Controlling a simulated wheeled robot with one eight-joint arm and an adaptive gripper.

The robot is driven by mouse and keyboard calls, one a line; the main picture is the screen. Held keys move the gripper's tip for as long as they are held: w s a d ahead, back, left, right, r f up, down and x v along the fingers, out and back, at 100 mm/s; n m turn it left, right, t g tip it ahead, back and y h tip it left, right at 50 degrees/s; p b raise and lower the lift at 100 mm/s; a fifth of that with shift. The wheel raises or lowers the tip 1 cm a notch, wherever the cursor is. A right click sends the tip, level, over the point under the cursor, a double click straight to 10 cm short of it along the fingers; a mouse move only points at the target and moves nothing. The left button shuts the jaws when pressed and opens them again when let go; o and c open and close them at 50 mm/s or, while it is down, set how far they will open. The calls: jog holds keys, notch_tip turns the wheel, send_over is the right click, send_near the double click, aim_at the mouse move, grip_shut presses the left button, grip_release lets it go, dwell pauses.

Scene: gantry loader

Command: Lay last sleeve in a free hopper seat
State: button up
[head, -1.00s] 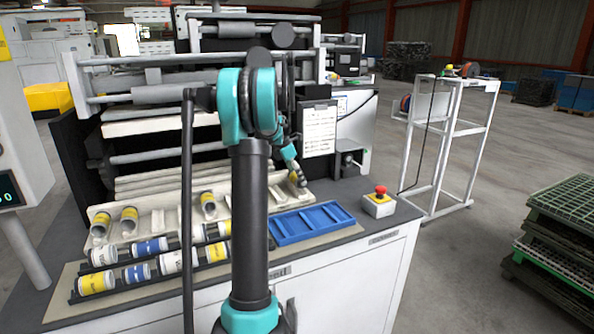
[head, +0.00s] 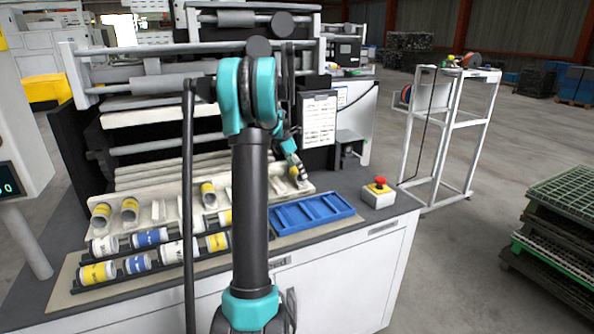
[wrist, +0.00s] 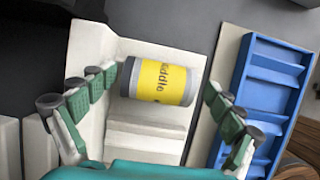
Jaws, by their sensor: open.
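A yellow sleeve with grey ends and dark lettering (wrist: 160,82) lies on its side in a pale hopper seat (wrist: 146,143), in the wrist view. My gripper (wrist: 166,80) is open, with one jointed green finger on each side of the sleeve near its ends. In the head view my gripper (head: 298,172) is low at the right end of the cream hopper (head: 160,214), largely hidden behind my arm. Three more sleeves sit in the hopper, two at the left (head: 101,214) (head: 130,209) and one further right (head: 208,195). My arm hides part of the hopper.
A blue compartment tray (head: 312,212) lies empty right of the hopper. A dark rack (head: 125,275) with several yellow, blue and white sleeves is in front of the hopper. A red emergency-stop box (head: 378,192) stands at the bench's right. Machine rollers (head: 160,85) rise behind.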

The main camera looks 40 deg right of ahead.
jog(key=shift+r, duration=0.1)
jog(key=d+r+v, duration=0.1)
jog(key=d+v, duration=0.1)
jog(key=v, duration=1.5)
jog(key=shift+s, duration=0.3)
jog(key=shift+r, duration=0.1)
dwell(0.4)
